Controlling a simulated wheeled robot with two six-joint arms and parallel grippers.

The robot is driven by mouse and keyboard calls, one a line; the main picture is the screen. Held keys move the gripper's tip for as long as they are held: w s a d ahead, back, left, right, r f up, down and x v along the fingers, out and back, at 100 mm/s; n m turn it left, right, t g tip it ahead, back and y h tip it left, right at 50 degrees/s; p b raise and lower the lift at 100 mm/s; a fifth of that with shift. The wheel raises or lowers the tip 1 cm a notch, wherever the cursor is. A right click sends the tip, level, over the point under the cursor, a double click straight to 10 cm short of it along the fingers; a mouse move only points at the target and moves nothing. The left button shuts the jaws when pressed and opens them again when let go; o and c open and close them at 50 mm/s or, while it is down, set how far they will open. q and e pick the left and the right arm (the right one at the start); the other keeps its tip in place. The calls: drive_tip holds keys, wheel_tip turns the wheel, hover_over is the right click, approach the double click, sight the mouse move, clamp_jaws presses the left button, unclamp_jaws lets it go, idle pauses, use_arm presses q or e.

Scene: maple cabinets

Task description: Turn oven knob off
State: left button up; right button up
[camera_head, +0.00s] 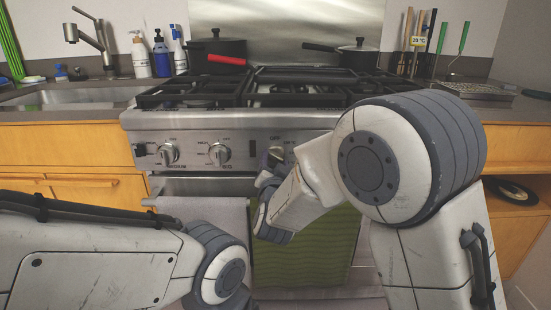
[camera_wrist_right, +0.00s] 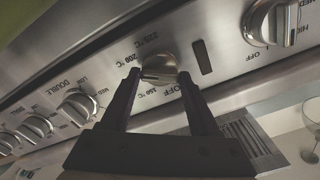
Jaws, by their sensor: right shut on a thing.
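The oven knob (camera_wrist_right: 158,68) is a round metal knob on the steel front panel, with temperature marks such as 200 °C and 150 °C around it. In the right wrist view my right gripper (camera_wrist_right: 158,78) has one dark finger on each side of this knob and is shut on it. The word OFF is printed close to the right finger. The exact knob angle is hard to tell. In the head view my right arm hides much of this part of the panel. My left gripper is out of view; only my left arm shows at lower left.
Other knobs line the panel, two to the left in the head view (camera_head: 167,154) (camera_head: 219,154). A green towel (camera_head: 325,255) hangs on the oven front. A pot with a red handle (camera_head: 217,52) and a pan (camera_head: 357,55) stand on the stovetop. A sink (camera_head: 75,97) is at left.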

drive_tip(key=n+p, duration=0.4)
drive_tip(key=n, duration=0.2)
drive_tip(key=shift+r+n, duration=0.1)
drive_tip(key=shift+n, duration=0.2)
drive_tip(key=n+p, duration=0.3)
drive_tip(key=n, duration=0.2)
drive_tip(key=shift+p, duration=0.3)
drive_tip(key=n+p, duration=0.4)
drive_tip(key=n, duration=0.2)
drive_tip(key=shift+n, duration=0.3)
drive_tip(key=n+p, duration=0.2)
drive_tip(key=n, duration=0.1)
drive_tip(key=shift+n+p, duration=0.75)
drive_tip(key=shift+n, duration=0.55)
drive_tip(key=shift+f, duration=0.2)
drive_tip(key=o, duration=1.4)
